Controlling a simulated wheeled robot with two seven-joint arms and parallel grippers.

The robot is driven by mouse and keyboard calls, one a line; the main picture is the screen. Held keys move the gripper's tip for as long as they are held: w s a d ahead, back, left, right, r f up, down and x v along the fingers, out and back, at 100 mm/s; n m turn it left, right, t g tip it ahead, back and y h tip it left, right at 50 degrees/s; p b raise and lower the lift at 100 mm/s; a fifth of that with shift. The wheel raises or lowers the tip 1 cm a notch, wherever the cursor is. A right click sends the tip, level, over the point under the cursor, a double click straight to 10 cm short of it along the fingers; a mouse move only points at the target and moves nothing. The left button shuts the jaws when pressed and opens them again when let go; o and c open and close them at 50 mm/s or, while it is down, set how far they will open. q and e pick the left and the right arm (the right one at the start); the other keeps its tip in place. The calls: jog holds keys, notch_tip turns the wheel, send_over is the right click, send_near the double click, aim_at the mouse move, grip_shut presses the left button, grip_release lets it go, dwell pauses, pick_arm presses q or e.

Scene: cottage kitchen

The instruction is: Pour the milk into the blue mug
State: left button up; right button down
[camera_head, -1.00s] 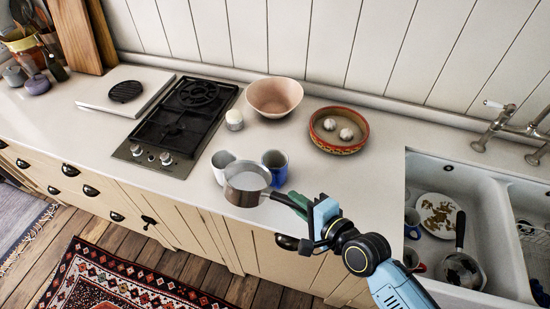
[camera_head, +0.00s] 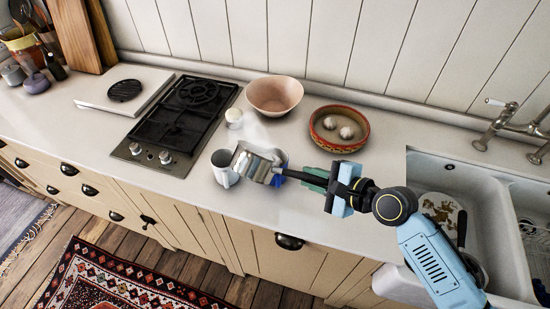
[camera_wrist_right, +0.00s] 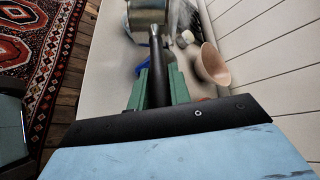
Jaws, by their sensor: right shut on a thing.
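My right gripper (camera_head: 306,178) is shut on the dark handle of a metal saucepan (camera_head: 254,164). The pan is tilted on its side above the counter, its outer wall toward the head camera, so the milk inside is hidden. In the right wrist view the pan (camera_wrist_right: 148,16) is at the top, and a bit of the blue mug (camera_wrist_right: 142,69) shows beside the handle. I cannot tell whether milk is flowing. My left gripper is not in view.
A white mug (camera_head: 223,175) stands just left of the pan. A pink bowl (camera_head: 274,96), a small white jar (camera_head: 234,118) and a red dish (camera_head: 337,141) with two pale round things stand behind. The hob (camera_head: 176,128) is left, the sink (camera_head: 425,165) right.

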jog(key=shift+w+d+f+m+g+y+b, duration=0.25)
jog(key=shift+w+f+m+b, duration=0.2)
jog(key=shift+b, duration=0.55)
jog(key=shift+r+m+g, duration=0.25)
jog(key=shift+w+d+r+m+g+y+b, duration=0.2)
jog(key=shift+w+d+m+g+y+b, duration=0.3)
jog(key=shift+m+b, duration=0.75)
dwell(0.8)
